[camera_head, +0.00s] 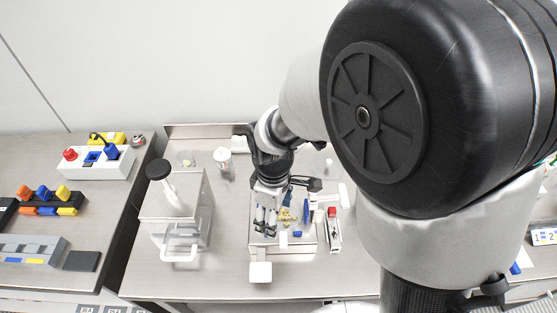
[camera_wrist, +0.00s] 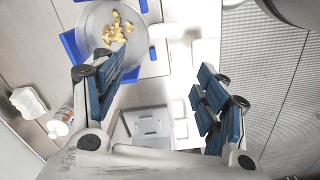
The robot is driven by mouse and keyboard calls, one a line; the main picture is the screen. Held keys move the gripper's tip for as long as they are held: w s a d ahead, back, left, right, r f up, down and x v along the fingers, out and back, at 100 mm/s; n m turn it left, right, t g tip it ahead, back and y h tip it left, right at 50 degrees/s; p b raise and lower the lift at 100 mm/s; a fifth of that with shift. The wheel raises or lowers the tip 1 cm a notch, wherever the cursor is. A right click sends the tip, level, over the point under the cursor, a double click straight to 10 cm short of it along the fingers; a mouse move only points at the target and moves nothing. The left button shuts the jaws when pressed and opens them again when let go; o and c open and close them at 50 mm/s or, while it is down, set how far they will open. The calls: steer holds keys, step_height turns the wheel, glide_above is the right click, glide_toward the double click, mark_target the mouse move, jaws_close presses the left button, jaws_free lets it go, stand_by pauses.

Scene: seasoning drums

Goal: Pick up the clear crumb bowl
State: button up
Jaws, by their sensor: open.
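The clear crumb bowl (camera_wrist: 96,22) is round and see-through, with golden crumbs inside, at the upper left of the wrist view. In the head view only its yellowish crumbs (camera_head: 287,215) show clearly, just right of my gripper (camera_head: 267,218). In the wrist view my gripper (camera_wrist: 163,70) is open, with blue-padded fingers spread and nothing held between them. The left finger overlaps the lower edge of the bowl in the picture. I cannot tell whether it touches. Most of the bowl's outline is hidden or too small in the head view.
Blue pieces (camera_wrist: 70,46) show around the bowl. A red-and-white item (camera_head: 333,225) stands right of the bowl. A metal box with a handle (camera_head: 178,228) stands to the left. A white-capped jar (camera_wrist: 59,124) is at the lower left of the wrist view. The bench front (camera_head: 210,285) is clear.

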mark_target(283, 221)
step_height(283, 221, down, 7)
steer(key=shift+w+a+f+b, duration=0.1)
steer(key=shift+b, duration=0.75)
steer(key=f+b, duration=0.1)
steer(key=f, duration=0.4)
steer(key=shift+w+b, duration=0.2)
steer(key=shift+b, duration=0.15)
steer(key=shift+r, duration=0.1)
steer(key=shift+c, duration=0.2)
